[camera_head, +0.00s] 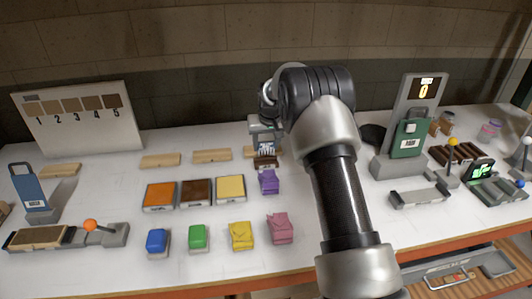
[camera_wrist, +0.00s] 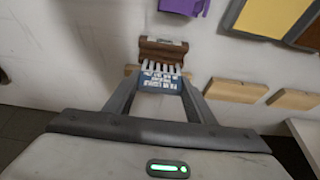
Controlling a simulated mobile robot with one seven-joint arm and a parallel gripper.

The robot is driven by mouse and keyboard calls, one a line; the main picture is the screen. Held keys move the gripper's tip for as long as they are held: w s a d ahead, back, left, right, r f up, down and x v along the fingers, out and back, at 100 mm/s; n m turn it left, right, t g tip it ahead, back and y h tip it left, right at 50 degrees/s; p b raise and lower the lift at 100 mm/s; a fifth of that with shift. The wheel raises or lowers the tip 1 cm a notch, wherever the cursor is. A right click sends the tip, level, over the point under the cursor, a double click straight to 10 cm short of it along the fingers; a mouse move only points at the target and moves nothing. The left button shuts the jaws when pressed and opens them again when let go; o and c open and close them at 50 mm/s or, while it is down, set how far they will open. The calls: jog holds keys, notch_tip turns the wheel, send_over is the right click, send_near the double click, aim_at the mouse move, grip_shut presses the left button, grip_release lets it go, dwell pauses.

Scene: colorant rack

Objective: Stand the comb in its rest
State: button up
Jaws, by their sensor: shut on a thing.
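The comb, blue with white teeth and white print, is held in my gripper (camera_head: 265,138). In the wrist view the comb (camera_wrist: 163,78) lies between the two grey fingers of my gripper (camera_wrist: 160,88), its teeth pointing away from my palm. A dark brown block (camera_wrist: 164,48), which looks like the comb's rest, is right at the tooth tips. It also shows below the comb in the head view (camera_head: 266,163). I cannot tell whether the teeth touch it or sit in it.
A grey stand with a green card (camera_head: 408,140) is at right.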

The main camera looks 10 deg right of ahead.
aim_at(266, 150)
jog(key=shift+f, duration=1.85)
jog(key=shift+f, duration=0.1)
jog(key=o, duration=1)
jog(key=shift+o, duration=0.2)
